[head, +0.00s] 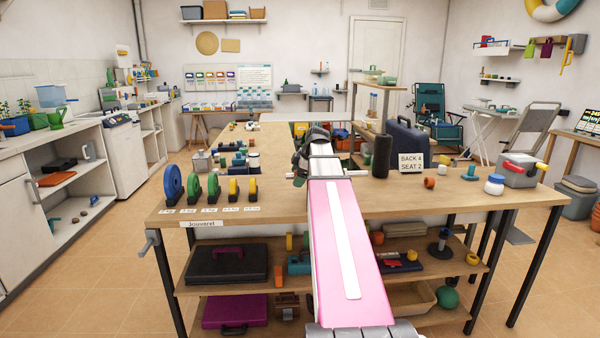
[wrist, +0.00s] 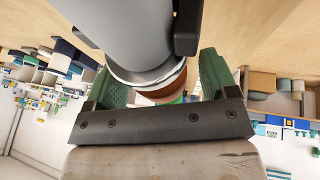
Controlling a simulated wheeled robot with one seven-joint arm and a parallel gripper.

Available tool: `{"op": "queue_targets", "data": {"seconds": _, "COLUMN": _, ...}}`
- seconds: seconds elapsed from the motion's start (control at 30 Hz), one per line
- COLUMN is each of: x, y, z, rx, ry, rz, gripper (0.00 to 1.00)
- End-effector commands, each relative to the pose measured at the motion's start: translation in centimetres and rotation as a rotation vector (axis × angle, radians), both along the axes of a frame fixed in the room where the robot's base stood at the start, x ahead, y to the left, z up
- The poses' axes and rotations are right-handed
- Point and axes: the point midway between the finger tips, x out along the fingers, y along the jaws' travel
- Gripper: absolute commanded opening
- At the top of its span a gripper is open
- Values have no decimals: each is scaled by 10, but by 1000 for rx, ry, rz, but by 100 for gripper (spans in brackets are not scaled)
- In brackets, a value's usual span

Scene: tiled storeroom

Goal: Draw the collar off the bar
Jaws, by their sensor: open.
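My gripper (head: 301,165) is over the worktable in the head view, largely end-on and small beyond my pink and white arm. In the wrist view its two green fingers (wrist: 160,78) stand apart, open. A large grey rounded body (wrist: 130,35) with a black block on its side comes in from the top between and in front of them. It may be the collar, but I cannot tell it from the bar. White, brown and green round edges (wrist: 160,92) show just past its end. I cannot tell whether the fingers touch anything. In the head view, my arm and gripper hide this spot.
On the worktable (head: 450,195), blue (head: 173,185), green (head: 195,188) and yellow discs stand upright at the left front.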

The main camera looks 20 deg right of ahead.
Motion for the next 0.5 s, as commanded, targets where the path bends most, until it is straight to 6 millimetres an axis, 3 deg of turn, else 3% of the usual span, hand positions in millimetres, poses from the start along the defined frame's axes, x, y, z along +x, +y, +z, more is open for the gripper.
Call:
{"op": "queue_targets", "data": {"seconds": 0.23, "x": 0, "y": 0, "z": 0, "rx": 0, "ry": 0, "rz": 0, "gripper": 79}}
{"op": "queue_targets", "data": {"seconds": 0.4, "x": 0, "y": 0, "z": 0, "rx": 0, "ry": 1, "rz": 0, "gripper": 25}}
{"op": "queue_targets", "data": {"seconds": 0.5, "x": 0, "y": 0, "z": 0, "rx": 0, "ry": 0, "rz": 0, "gripper": 25}}
